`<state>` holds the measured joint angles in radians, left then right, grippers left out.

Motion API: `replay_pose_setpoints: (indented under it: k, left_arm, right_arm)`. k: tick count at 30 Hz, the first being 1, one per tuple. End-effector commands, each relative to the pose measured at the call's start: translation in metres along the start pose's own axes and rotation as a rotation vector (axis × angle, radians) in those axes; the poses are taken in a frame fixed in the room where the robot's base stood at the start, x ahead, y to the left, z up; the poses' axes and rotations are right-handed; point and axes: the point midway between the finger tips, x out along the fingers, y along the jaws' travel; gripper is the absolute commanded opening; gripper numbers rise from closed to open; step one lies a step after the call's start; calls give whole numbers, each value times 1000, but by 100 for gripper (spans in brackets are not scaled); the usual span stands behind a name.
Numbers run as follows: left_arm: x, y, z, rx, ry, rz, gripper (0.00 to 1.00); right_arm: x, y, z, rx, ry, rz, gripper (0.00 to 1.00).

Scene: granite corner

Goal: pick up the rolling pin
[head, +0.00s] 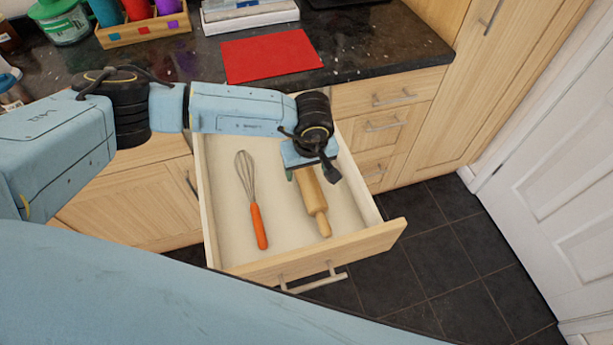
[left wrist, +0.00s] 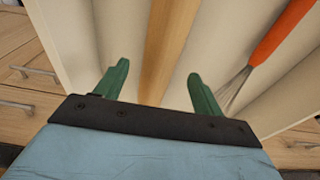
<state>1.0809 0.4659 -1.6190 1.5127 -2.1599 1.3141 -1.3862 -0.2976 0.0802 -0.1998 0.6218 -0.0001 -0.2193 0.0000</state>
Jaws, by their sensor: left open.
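A wooden rolling pin (head: 313,198) lies in the open drawer (head: 290,265), towards its right side. Its far end is hidden under my left gripper in the head view. My left gripper (head: 308,177) is over the pin, pointing down into the drawer. In the left wrist view the green fingers of the left gripper (left wrist: 155,85) are apart, and the rolling pin (left wrist: 167,50) runs between them. I cannot see a finger touching it. My right gripper is not in view.
An orange-handled whisk (head: 257,225) lies left of the pin in the same drawer. Above is a dark granite counter (head: 375,55) with a red mat (head: 270,56). A white door (head: 560,150) stands at the right. Dark floor tiles (head: 450,240) are clear.

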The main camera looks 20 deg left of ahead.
Motion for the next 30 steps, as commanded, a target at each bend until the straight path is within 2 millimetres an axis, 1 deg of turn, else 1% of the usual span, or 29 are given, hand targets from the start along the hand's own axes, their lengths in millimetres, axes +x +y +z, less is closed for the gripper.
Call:
replay_pose_setpoints:
  k: [1, 3, 6, 9, 15, 28, 29, 30]
  left_arm:
    - [9, 0, 0, -1, -1, -3, 68]
    - [20, 0, -1, -1, -2, -2, 68]
    - [31, 0, -2, -1, -1, -2, 68]
    - [35, 1, -2, 0, -1, 0, 68]
    - [35, 1, -2, 0, 0, 0, 68]
    - [34, 1, -2, -1, 0, 0, 12]
    - [34, 1, -2, -1, 1, 1, 10]
    - [34, 1, -3, -1, 1, 1, 10]
  right_arm:
    - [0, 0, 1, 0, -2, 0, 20]
    - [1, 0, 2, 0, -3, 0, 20]
    - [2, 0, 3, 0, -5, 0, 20]
    - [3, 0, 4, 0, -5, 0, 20]
    - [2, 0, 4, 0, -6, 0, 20]
    - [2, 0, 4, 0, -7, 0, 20]
    - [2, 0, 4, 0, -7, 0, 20]
    - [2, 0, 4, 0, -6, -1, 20]
